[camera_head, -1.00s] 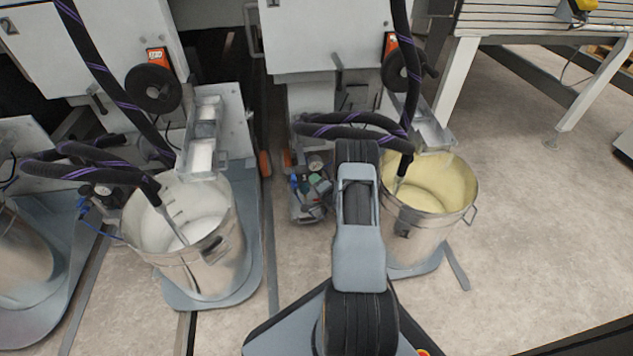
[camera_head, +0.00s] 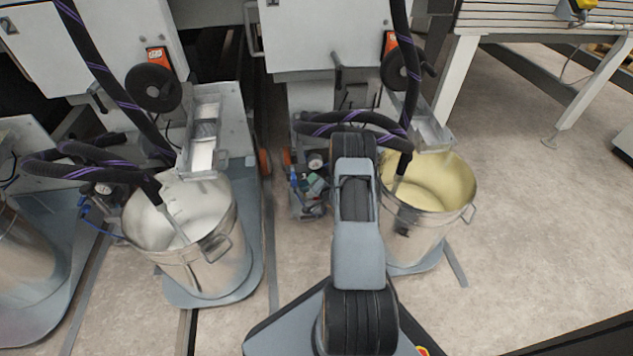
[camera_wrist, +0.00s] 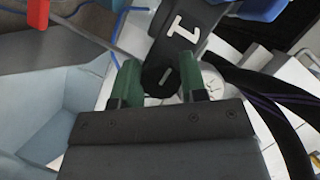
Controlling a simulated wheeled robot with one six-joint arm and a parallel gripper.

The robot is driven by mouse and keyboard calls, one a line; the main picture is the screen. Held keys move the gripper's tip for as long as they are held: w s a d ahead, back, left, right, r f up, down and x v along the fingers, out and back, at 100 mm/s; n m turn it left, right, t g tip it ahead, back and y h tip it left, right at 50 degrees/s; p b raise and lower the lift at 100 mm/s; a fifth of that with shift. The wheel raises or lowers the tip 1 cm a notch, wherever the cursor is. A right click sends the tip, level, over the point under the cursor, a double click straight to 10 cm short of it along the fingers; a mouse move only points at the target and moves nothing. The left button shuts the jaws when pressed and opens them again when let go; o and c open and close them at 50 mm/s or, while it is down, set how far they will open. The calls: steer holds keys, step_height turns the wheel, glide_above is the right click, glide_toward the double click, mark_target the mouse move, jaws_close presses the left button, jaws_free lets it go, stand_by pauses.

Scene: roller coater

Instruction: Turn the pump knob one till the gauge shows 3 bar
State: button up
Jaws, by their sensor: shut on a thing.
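The pump knob one (camera_wrist: 158,79) is a round black knob with a pale line on its face. It sits at the end of a dark part marked with a white "1" (camera_wrist: 187,27). In the wrist view, my gripper (camera_wrist: 158,84) has its two green fingers on either side of the knob and is shut on it. In the camera_head view, a small round dial (camera_head: 316,161), apparently the gauge, shows on the pump unit beside my arm. Its reading is too small to tell. My gripper is not clear in that view.
A bucket of white material (camera_head: 215,270) stands left of the pump unit. A bucket of yellow material (camera_head: 430,240) stands close on the right of my arm. Black hoses with purple stripes (camera_head: 350,118) arch over the pump area. Open floor (camera_head: 540,250) lies to the right.

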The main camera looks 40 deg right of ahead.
steer(key=shift+s+d, duration=0.1)
steer(key=shift+d, duration=0.1)
steer(key=o, duration=0.8)
steer(key=shift+c, duration=0.2)
steer(key=shift+o, duration=0.8)
steer(key=shift+a, duration=0.15)
steer(key=p+v, duration=0.5)
steer(key=v, duration=0.8)
steer(key=shift+s, duration=0.35)
